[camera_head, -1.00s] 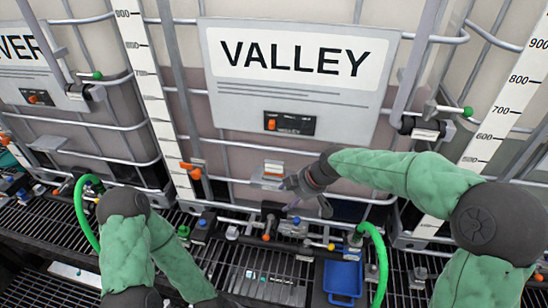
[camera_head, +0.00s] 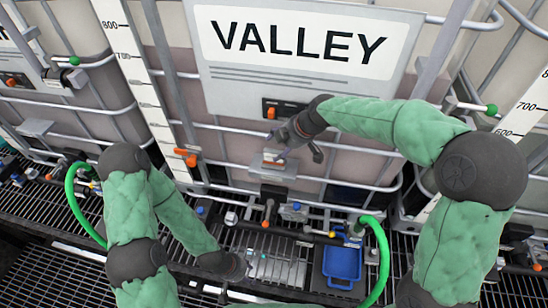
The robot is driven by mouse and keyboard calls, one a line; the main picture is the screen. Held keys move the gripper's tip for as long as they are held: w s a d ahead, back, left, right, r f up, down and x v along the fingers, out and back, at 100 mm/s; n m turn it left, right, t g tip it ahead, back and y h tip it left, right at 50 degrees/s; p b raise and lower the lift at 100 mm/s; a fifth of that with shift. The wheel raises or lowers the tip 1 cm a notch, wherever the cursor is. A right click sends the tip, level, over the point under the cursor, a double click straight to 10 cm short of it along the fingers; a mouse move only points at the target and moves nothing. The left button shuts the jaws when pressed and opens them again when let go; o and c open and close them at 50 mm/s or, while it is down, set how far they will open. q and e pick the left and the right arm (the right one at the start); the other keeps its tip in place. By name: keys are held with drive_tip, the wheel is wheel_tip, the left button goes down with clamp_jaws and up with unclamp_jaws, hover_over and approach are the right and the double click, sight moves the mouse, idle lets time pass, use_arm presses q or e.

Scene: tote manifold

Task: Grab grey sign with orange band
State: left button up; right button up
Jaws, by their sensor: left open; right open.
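A small grey sign with an orange band (camera_head: 272,168) sits on the cage front below the VALLEY placard (camera_head: 303,55). The band runs near its top. My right gripper (camera_head: 296,153) is open in front of the cage, just above and to the right of the sign. One finger is close to the sign's upper edge; I cannot tell whether it touches. My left gripper (camera_head: 240,266) is open, low over the black grating, and its fingers are hard to make out.
A black label with an orange knob (camera_head: 271,112) is on the placard. A valve with an orange tip (camera_head: 266,222) is below the sign. A blue tray (camera_head: 341,264) and a green hose (camera_head: 381,250) are at the lower right. Metal cage bars surround the sign.

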sight(275, 150)
drive_tip(key=shift+w+a+f, duration=0.1)
drive_tip(key=shift+a+f, duration=0.05)
drive_tip(key=shift+f, duration=0.3)
drive_tip(key=x, duration=0.2)
drive_tip(key=p+x, duration=0.1)
drive_tip(key=x, duration=0.1)
drive_tip(key=shift+w+p, duration=0.3)
drive_tip(key=shift+s, duration=0.1)
clamp_jaws()
